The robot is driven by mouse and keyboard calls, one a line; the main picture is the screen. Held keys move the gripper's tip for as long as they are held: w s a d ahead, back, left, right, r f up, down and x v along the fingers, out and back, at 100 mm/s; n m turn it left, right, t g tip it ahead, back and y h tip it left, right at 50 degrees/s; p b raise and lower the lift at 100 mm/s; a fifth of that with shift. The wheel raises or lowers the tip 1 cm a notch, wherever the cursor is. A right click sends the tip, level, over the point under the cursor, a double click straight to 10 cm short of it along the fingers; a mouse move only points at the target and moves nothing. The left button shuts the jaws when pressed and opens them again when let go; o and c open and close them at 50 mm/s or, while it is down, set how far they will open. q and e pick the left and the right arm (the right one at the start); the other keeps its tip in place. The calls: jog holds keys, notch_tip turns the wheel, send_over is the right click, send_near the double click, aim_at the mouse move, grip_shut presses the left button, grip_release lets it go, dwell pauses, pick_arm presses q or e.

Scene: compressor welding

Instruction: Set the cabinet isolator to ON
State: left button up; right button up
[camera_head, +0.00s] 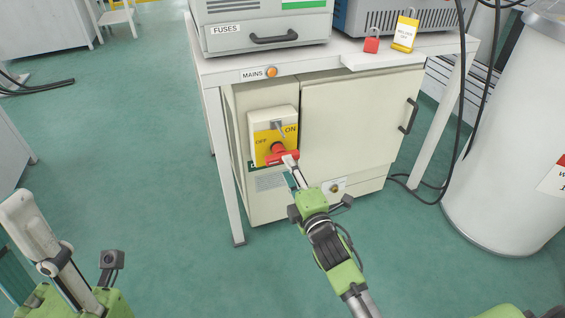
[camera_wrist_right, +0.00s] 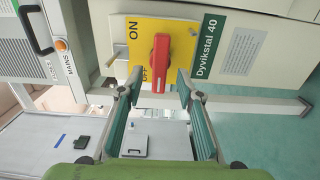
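The cabinet isolator (camera_head: 259,125) is a pale box with a yellow plate on the cabinet front, marked OFF at left and ON at right. Its red handle (camera_head: 275,159) lies roughly level across the plate. In the right wrist view, which is turned sideways, the red handle (camera_wrist_right: 160,62) runs up the picture. My right gripper (camera_wrist_right: 160,83) is open, with one finger on each side of the handle's near end and gaps showing. In the head view my right gripper (camera_head: 291,163) partly hides the handle.
A grey latch (camera_head: 279,127) sits above the handle. A worktop (camera_head: 290,61) overhangs the cabinet, with a MAINS lamp (camera_head: 271,72), a red padlock (camera_head: 371,42) and a yellow tag (camera_head: 404,34). A white tank (camera_head: 505,140) stands at right.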

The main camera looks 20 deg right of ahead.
aim_at(281, 154)
jog(key=w+b, duration=0.1)
jog(key=w, duration=0.5)
jog(key=shift+a+b, duration=0.1)
jog(key=shift+b, duration=0.2)
jog(key=shift+s, duration=0.1)
jog(key=shift+c, duration=0.3)
jog(key=c, duration=0.8)
